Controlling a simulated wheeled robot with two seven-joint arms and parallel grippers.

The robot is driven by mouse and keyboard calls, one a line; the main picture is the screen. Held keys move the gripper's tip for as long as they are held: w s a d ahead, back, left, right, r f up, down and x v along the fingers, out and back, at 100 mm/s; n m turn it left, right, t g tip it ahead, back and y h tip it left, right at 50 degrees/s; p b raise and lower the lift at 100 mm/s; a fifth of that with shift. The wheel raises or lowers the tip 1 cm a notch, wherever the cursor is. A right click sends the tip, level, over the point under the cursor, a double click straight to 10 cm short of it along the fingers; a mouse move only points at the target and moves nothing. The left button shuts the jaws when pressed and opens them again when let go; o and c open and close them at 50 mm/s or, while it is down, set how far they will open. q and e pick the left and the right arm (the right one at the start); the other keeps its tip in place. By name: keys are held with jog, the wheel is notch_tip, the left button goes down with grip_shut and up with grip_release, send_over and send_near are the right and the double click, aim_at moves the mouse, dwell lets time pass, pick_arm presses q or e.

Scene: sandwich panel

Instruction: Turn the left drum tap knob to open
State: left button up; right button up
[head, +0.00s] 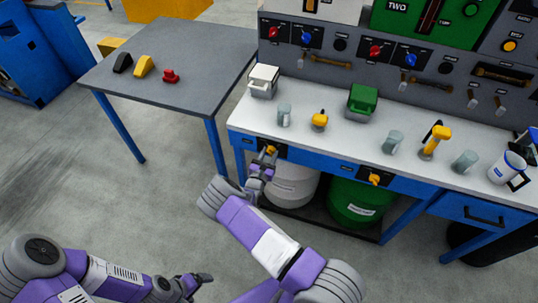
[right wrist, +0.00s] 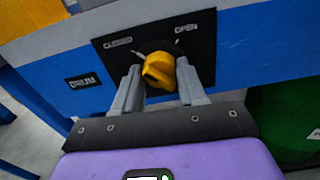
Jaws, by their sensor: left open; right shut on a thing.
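The left drum tap knob (head: 271,150) is yellow and sits on the blue front edge of the bench above a white drum. In the right wrist view the knob (right wrist: 160,70) is on a black plate (right wrist: 118,52) marked CLOSED at left and OPEN at right. I cannot tell exactly which mark it points to. My right gripper (head: 266,160) is at this knob, its fingers shut on either side of it, also in the right wrist view (right wrist: 158,88). My left gripper (head: 203,279) is open and empty, low over the floor, away from the bench.
A second yellow knob (head: 375,179) is above a green drum (head: 355,205). Cups, a white box (head: 263,80) and a green box (head: 362,102) stand on the bench. A grey side table (head: 175,50) stands at left.

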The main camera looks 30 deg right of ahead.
jog(key=m+p, duration=0.1)
jog(key=m, duration=0.2)
jog(key=shift+m, duration=0.4)
jog(key=m+p, duration=0.1)
jog(key=m, duration=0.3)
jog(key=shift+m, duration=0.3)
jog(key=m+p, duration=0.1)
jog(key=m, duration=0.3)
jog(key=shift+m, duration=0.3)
jog(key=shift+m+p, duration=0.45)
jog(key=shift+m, duration=1.75)
jog(key=o, duration=1.1)
jog(key=shift+c, duration=0.2)
jog(key=p+v, duration=0.1)
jog(key=v, duration=0.6)
jog(key=shift+s+a+p, duration=0.2)
jog(key=shift+p, duration=0.1)
